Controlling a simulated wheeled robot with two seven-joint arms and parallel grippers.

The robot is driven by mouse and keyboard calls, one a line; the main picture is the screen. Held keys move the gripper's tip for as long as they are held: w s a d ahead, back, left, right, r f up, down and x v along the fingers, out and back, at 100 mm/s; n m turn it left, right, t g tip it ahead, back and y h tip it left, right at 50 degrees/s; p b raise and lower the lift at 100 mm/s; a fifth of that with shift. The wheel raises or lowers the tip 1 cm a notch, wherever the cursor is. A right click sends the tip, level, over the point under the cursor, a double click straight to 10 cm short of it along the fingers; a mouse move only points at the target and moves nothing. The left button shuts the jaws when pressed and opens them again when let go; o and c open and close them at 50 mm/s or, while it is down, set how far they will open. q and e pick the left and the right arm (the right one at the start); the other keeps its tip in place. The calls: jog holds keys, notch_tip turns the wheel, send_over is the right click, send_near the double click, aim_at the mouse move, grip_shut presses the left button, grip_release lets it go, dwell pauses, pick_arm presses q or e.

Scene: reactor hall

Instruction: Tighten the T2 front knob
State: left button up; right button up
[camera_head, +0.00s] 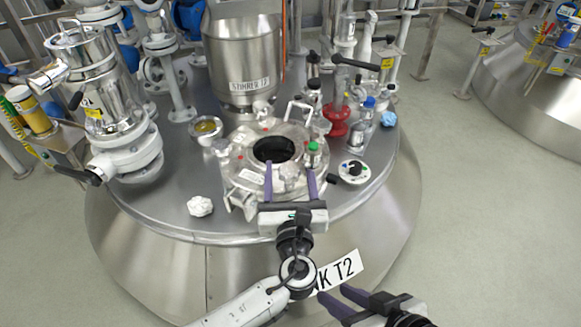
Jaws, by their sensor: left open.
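The T2 tank (160,205) has a round steel top with a manway hatch (240,165) around a dark round opening (274,149). A silver clamp knob (289,173), apparently the front knob, is at the hatch's front edge. My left gripper (290,176) is open, with one purple finger on each side of this knob. I cannot tell whether the fingers touch it. My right gripper (334,293) is low in front of the tank, near the T2 label (340,269), with its purple fingers apart and nothing between them.
A steel stirrer vessel (243,55) stands behind the hatch. Crumpled white material (200,206) lies at the front left. The floor (490,210) at right is clear.

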pick_arm(q)
jog(key=c, duration=1)
jog(key=shift+c, duration=0.2)
